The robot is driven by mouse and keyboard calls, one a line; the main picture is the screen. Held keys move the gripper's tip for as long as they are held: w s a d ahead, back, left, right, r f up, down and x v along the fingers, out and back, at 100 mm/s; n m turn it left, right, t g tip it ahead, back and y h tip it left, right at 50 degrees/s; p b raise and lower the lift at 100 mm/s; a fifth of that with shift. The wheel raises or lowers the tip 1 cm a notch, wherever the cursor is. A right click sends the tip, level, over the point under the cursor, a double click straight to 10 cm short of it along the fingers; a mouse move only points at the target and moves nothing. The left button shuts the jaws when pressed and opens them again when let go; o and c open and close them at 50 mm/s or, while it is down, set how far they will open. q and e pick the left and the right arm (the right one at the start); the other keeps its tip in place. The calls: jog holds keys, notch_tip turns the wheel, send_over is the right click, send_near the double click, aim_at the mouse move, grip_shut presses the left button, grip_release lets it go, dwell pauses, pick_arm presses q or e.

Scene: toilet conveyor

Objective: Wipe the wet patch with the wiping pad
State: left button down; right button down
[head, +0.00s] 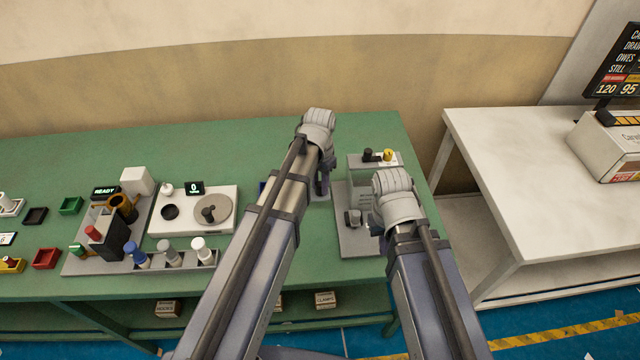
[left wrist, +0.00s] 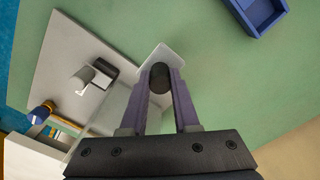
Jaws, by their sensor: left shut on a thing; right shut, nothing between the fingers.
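My left gripper (head: 322,182) is low over the green bench, left of the grey board. In the left wrist view its fingers (left wrist: 161,95) are shut on the dark round handle of the wiping pad (left wrist: 174,53). The pad is a pale flat plate below the fingertips, partly covered by the handle. I cannot tell whether it touches the bench. I cannot clearly make out the wet patch. My right gripper (head: 377,225) is shut and empty at the right side of the grey board, mostly hidden by its own wrist.
The grey board (head: 358,243) carries a grey cylinder (head: 353,217). Behind it a box holds dark and yellow knobs (head: 388,155). A blue tray (left wrist: 262,12) lies near the left gripper. A scale (head: 165,222) and bottles stand further left. The back of the bench is clear.

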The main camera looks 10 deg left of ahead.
pick_arm(q)
jog(key=shift+r, duration=0.15)
notch_tip(320, 180, up, 3)
jog(key=p, duration=0.3)
jog(key=shift+r, duration=0.1)
dwell(0.4)
